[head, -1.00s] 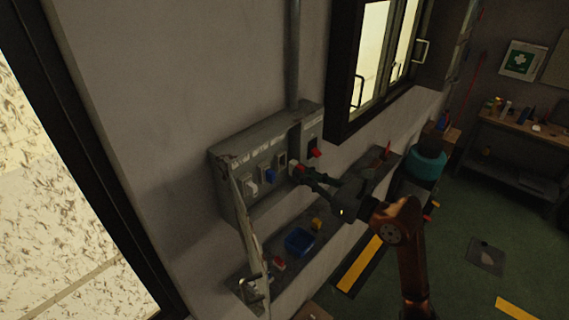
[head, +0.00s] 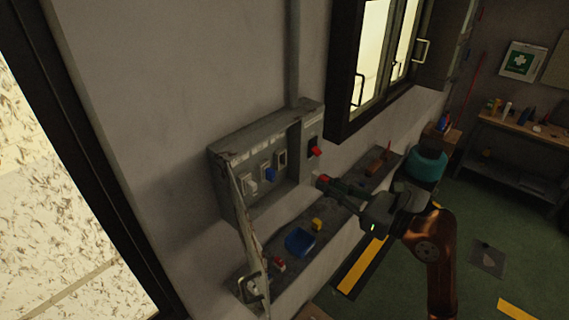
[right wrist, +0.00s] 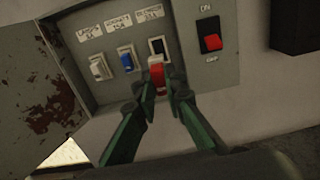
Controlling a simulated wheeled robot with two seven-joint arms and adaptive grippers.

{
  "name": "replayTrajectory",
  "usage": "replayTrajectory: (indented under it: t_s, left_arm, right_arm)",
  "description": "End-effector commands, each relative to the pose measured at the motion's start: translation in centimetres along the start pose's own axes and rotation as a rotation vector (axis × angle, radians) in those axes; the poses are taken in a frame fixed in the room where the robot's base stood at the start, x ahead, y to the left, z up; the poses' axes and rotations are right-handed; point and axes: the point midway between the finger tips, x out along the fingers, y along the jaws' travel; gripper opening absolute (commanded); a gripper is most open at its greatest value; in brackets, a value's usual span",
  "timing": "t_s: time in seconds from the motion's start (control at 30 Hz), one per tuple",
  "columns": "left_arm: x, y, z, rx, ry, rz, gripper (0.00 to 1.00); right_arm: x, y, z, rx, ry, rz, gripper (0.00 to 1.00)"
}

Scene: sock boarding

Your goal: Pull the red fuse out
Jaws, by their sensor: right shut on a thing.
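The red fuse (head: 322,181) is held in my right gripper (head: 331,184), in front of the grey fuse box (head: 242,149) and apart from it in the head view. In the right wrist view the red fuse (right wrist: 157,77), with white parts, sits between the green fingertips (right wrist: 160,90). Above it is an empty dark slot (right wrist: 158,46). A blue fuse (right wrist: 128,58) and a white fuse (right wrist: 100,67) sit in the slots to its left. My left gripper is not in view.
A red rocker switch (right wrist: 211,42) is right of the slots. The rusty box door (head: 250,236) hangs open at left. On the ledge below are a blue tray (head: 299,242), a yellow block (head: 317,225) and a red-and-white piece (head: 279,265). A window is above right.

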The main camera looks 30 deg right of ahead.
Motion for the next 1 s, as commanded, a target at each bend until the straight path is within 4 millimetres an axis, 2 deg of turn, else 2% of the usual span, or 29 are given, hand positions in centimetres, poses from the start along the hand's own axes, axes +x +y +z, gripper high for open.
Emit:
replayTrajectory:
  t_s: [1.0]
  left_arm:
    - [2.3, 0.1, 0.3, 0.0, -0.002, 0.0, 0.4]
  right_arm:
    - [-9.7, 0.0, -0.1, 0.0, 0.001, -0.002, 0.0]
